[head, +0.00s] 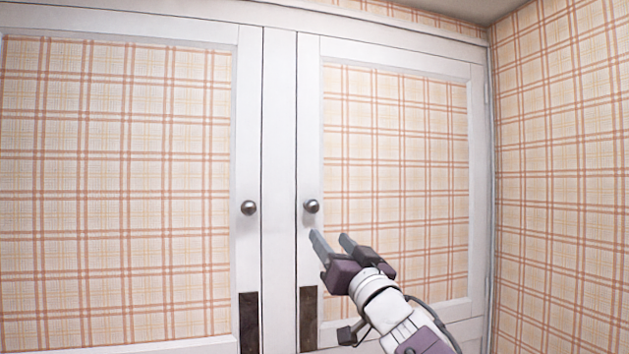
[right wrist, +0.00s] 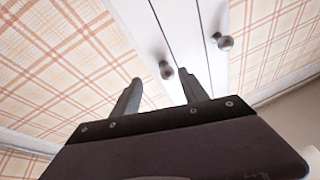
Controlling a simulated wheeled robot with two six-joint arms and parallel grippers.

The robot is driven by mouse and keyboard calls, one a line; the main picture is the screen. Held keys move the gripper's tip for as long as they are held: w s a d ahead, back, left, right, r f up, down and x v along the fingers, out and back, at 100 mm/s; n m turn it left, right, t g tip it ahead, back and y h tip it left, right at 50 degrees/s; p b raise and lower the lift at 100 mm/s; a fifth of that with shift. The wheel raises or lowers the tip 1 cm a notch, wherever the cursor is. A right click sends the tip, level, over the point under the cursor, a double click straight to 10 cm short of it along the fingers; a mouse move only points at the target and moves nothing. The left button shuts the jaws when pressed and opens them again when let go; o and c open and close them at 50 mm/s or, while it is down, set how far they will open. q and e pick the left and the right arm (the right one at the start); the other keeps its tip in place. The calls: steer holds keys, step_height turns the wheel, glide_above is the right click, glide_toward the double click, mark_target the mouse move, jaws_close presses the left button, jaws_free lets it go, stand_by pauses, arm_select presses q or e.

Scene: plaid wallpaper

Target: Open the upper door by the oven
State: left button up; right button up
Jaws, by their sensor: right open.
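Two white-framed doors with plaid panels stand side by side in the head view, the left door (head: 248,110) and the right door (head: 310,130). Both look shut. The left door has a round metal knob (head: 249,207) and the right door has a matching knob (head: 311,206). My right gripper (head: 329,236) is open and empty, just below and right of the right door's knob. In the right wrist view, a knob (right wrist: 166,72), apparently the right door's, shows between the tips of my right gripper (right wrist: 161,79); contact cannot be told. My left gripper is out of view.
Dark plates, one on the left door (head: 249,322) and one on the right door (head: 308,318), sit below the knobs. A plaid side wall (head: 560,170) stands close at the right. The ceiling (head: 465,8) shows at the top. The space before the left door looks clear.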

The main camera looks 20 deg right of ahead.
mark_target(315, 211)
steer(key=shift+y, duration=0.5)
steer(key=w+r+p, duration=0.1)
steer(key=w, duration=0.1)
steer(key=w+a+r+p, duration=0.1)
steer(key=w+r+p, duration=0.3)
steer(key=w, duration=0.1)
steer(key=shift+a+r, duration=0.2)
steer(key=shift+a, duration=0.05)
steer(key=shift+w, duration=0.3)
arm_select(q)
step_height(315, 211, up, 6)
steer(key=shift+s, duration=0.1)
arm_select(e)
jaws_close()
